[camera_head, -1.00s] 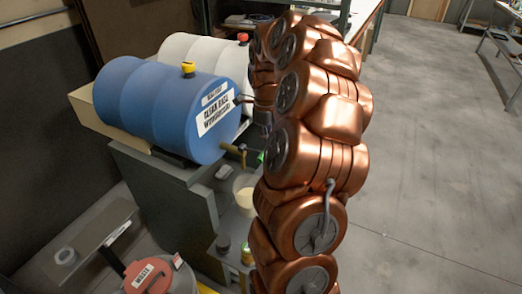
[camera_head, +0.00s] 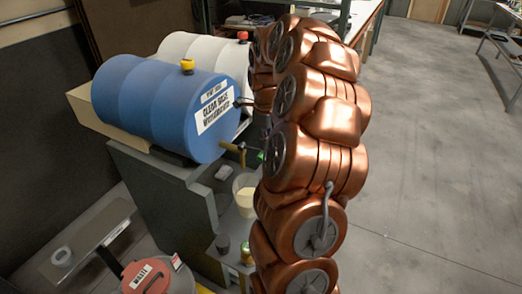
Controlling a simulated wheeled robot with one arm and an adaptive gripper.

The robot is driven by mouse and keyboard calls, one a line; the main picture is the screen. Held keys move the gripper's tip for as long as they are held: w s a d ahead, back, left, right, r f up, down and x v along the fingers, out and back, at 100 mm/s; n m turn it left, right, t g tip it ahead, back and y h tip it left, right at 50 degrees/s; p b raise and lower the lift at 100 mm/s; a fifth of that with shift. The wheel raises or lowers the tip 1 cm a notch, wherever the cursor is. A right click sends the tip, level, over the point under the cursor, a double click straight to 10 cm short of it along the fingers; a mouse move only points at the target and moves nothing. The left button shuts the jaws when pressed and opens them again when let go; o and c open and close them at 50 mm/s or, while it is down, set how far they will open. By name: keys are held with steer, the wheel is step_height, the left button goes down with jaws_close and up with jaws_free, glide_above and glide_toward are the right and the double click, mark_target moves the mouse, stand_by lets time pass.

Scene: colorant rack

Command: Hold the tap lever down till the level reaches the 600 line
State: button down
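A blue drum (camera_head: 150,105), labelled clear base, lies on its side on a stand. A brass-coloured tap (camera_head: 232,147) sticks out low on its front face. Below it a pale translucent container (camera_head: 244,187) holds cream-coloured content; its marks and the 600 line are too small to read. My copper arm covers the right side of the container. Only a thin dark part of my gripper (camera_head: 244,103) shows left of the arm, by the drum's front above the tap. Its fingertips are not clear, and I cannot tell whether it touches a lever.
A white drum (camera_head: 196,48) lies behind the blue one. A green piece (camera_head: 261,155) shows beside my arm. A red-lidded waste bin (camera_head: 147,278) and a grey shelf (camera_head: 88,245) stand at lower left. Open floor (camera_head: 430,150) lies to the right.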

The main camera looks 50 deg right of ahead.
steer(key=shift+f+b, duration=0.85)
steer(key=shift+f, duration=0.15)
steer(key=shift+r, duration=0.2)
stand_by(0.3)
steer(key=shift+r+b, duration=0.3)
steer(key=shift+r, duration=1.35)
steer(key=shift+r, duration=2.55)
